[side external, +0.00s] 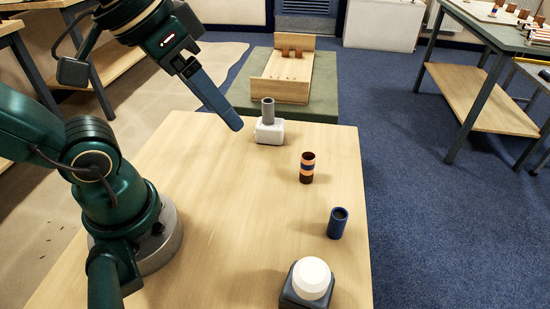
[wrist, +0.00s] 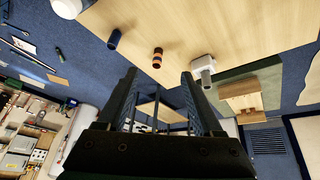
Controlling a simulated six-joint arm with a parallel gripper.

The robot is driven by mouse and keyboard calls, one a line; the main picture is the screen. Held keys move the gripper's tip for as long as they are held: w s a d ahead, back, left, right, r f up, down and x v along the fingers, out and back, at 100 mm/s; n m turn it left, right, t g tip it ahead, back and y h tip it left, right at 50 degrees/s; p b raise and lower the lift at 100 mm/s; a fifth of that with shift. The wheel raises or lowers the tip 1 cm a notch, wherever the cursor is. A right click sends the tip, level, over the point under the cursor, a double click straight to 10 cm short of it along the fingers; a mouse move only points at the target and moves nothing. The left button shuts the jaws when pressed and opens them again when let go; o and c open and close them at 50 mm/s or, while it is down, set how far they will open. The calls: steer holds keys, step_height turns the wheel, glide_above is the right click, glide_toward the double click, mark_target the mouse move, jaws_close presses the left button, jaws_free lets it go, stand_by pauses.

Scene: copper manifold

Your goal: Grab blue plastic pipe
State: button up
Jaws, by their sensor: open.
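The blue plastic pipe (side external: 338,223) is a short dark-blue tube standing upright near the right edge of the wooden table (side external: 215,225). In the wrist view the blue pipe (wrist: 115,38) shows at the upper left, beyond the fingers. My gripper (side external: 237,125) is raised over the far part of the table, up and to the left of the pipe and well apart from it. In the wrist view my gripper (wrist: 158,85) has its two fingers spread with nothing held between them.
A copper-and-blue banded pipe (side external: 307,168) stands behind the blue pipe. A grey pipe (side external: 268,110) stands in a white block (side external: 269,131) at the far edge. A white round cap (side external: 311,278) on a dark base is at the front. A wooden fixture (side external: 282,85) lies beyond the table.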

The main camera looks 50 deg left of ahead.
steer(key=d+f+n+g+h, duration=0.2)
steer(key=d+n+g+h, duration=0.15)
steer(key=d, duration=0.25)
steer(key=n+h, duration=1)
steer(key=n, duration=0.7)
glide_above(340, 217)
steer(key=a, duration=0.2)
steer(key=shift+m+t+y, duration=0.25)
steer(key=shift+t+y, duration=0.1)
steer(key=shift+t, duration=0.1)
steer(key=f, duration=1.5)
steer(key=shift+s+f, duration=0.15)
steer(key=shift+s, duration=0.05)
steer(key=shift+d+f, duration=0.25)
steer(key=shift+f, duration=0.15)
steer(key=shift+x, duration=2.25)
jaws_close()
